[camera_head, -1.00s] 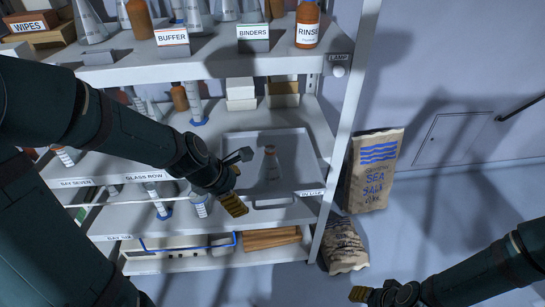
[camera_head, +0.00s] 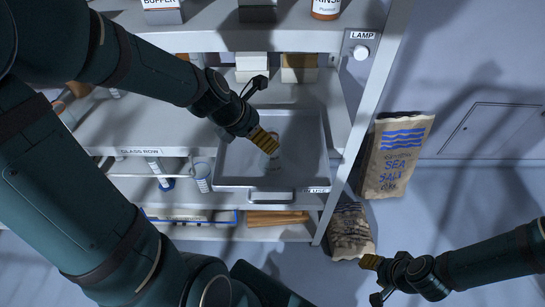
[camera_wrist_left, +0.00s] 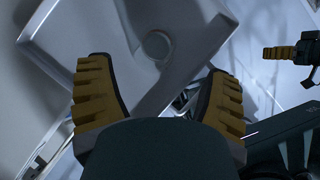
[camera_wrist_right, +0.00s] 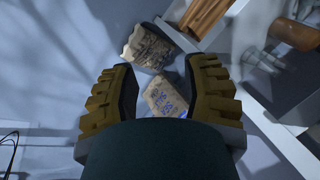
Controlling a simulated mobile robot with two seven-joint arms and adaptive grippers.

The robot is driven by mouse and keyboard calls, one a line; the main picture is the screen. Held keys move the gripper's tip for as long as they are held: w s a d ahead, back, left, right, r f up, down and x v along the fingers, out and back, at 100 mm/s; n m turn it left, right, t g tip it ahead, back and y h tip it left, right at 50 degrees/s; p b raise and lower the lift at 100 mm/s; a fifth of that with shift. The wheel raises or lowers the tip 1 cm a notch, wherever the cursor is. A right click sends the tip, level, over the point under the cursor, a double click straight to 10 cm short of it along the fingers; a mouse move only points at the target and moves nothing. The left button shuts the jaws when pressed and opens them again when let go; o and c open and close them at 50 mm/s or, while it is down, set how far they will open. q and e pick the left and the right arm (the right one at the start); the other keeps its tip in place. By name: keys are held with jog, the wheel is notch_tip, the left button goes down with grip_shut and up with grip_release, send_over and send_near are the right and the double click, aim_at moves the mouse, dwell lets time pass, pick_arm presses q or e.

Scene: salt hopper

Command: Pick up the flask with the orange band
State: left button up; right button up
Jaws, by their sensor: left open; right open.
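A small clear conical flask (camera_head: 275,163) stands in the grey tray (camera_head: 318,170) on the right of the middle shelf. My left gripper (camera_head: 264,140) is open just above it and hides its upper part, so the band does not show now. In the left wrist view, a round grey shape, likely the flask (camera_wrist_left: 156,46), lies ahead between the spread fingers of the left gripper (camera_wrist_left: 160,68), touching neither. My right gripper (camera_head: 374,278) is open and empty, low at the right, away from the shelf. Its spread fingers (camera_wrist_right: 163,66) show in the right wrist view.
The upper shelf (camera_head: 215,38) overhangs the tray's back. A shelf post (camera_head: 365,110) with a lamp knob (camera_head: 361,52) stands right of the tray. Glass cylinders (camera_head: 202,176) stand lower left.

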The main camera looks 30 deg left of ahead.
pick_arm(q)
jog(key=b+x, duration=0.1)
jog(key=x, duration=0.2)
jog(key=w+b+x, duration=0.1)
jog(key=b+x, duration=0.1)
jog(key=x, duration=0.2)
jog(key=shift+r, duration=0.1)
grip_shut()
